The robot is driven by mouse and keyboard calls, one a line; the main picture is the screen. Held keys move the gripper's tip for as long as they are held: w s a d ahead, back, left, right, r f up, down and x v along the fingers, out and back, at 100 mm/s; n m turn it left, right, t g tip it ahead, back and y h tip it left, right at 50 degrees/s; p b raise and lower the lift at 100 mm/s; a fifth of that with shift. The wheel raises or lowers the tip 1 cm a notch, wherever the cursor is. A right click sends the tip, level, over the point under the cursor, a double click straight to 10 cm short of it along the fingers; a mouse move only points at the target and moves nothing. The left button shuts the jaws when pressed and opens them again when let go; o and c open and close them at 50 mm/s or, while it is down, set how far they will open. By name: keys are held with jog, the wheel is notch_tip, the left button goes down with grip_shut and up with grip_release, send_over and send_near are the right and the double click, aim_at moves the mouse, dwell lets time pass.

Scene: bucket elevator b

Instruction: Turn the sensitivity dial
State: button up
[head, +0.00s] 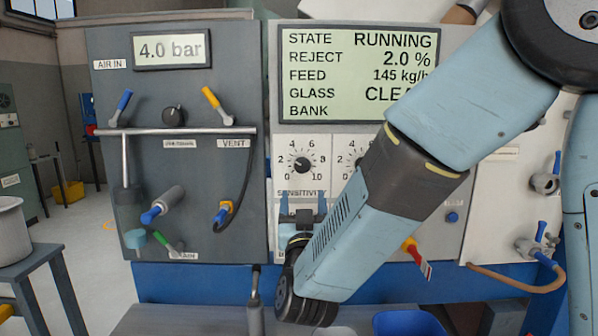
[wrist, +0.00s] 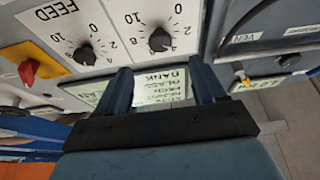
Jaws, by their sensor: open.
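The sensitivity dial (head: 302,164) is a small black knob on a white scale marked 0 to 10, above the word SENSITIVITY. In the wrist view the dial (wrist: 160,40) shows upside down, just beyond the gap between the fingertips. My gripper (head: 303,200) is just below the dial in the head view, with its two blue fingers spread apart and pointing up. In the wrist view my gripper (wrist: 161,72) is open, with nothing between the fingers and apart from the dial. The exact depth gap to the panel is hard to tell.
A second dial marked FEED (wrist: 85,55) is close beside it, partly behind my arm in the head view. A red and yellow handle (head: 415,250) is lower right. The status display (head: 345,75) is above. The grey air panel (head: 180,75) with levers and pipe (head: 180,131) is left.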

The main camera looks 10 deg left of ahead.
aim_at(301, 169)
jog(key=x, duration=1.1)
jog(key=shift+a, duration=0.1)
jog(key=c, duration=1)
jog(key=shift+s+a, duration=0.15)
jog(key=shift+a, duration=0.15)
jog(key=shift+d, duration=0.2)
jog(key=shift+c, duration=0.2)
